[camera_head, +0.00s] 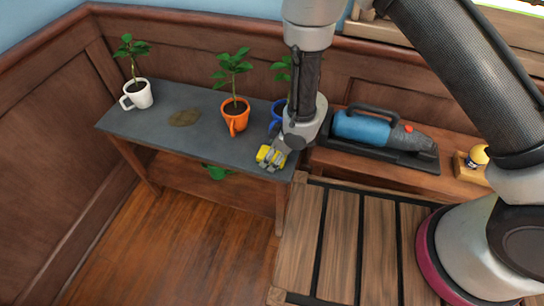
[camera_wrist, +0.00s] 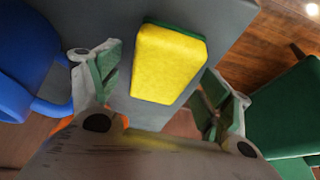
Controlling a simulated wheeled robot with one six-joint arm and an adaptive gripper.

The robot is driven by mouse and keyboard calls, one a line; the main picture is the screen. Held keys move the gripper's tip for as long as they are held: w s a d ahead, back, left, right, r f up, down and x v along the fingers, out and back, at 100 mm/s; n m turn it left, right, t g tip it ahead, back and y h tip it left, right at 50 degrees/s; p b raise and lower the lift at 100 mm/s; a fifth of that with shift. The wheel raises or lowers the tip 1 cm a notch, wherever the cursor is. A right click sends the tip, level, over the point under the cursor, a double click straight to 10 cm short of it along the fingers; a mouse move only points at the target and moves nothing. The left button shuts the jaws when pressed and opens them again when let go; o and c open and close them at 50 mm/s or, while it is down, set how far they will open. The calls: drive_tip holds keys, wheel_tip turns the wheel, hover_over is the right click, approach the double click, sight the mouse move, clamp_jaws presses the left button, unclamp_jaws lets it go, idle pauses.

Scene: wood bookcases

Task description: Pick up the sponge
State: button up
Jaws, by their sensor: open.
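The sponge is a yellow block with a green layer. In the head view the sponge (camera_head: 264,153) lies near the front right part of the grey table top (camera_head: 160,125), partly covered by my gripper (camera_head: 274,160). In the wrist view the yellow sponge (camera_wrist: 168,64) fills the middle, just ahead of and between the fingers. My gripper (camera_wrist: 160,92) is open, with one finger on each side and space between each finger and the sponge. I cannot see contact.
A handheld vacuum (camera_head: 365,130) sits on the shelf at right.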

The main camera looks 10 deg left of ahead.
drive_tip(key=shift+f, duration=0.15)
drive_tip(key=c, duration=0.9)
drive_tip(key=shift+c, duration=0.2)
wheel_tip(320, 180, up, 19)
drive_tip(key=shift+f, duration=0.2)
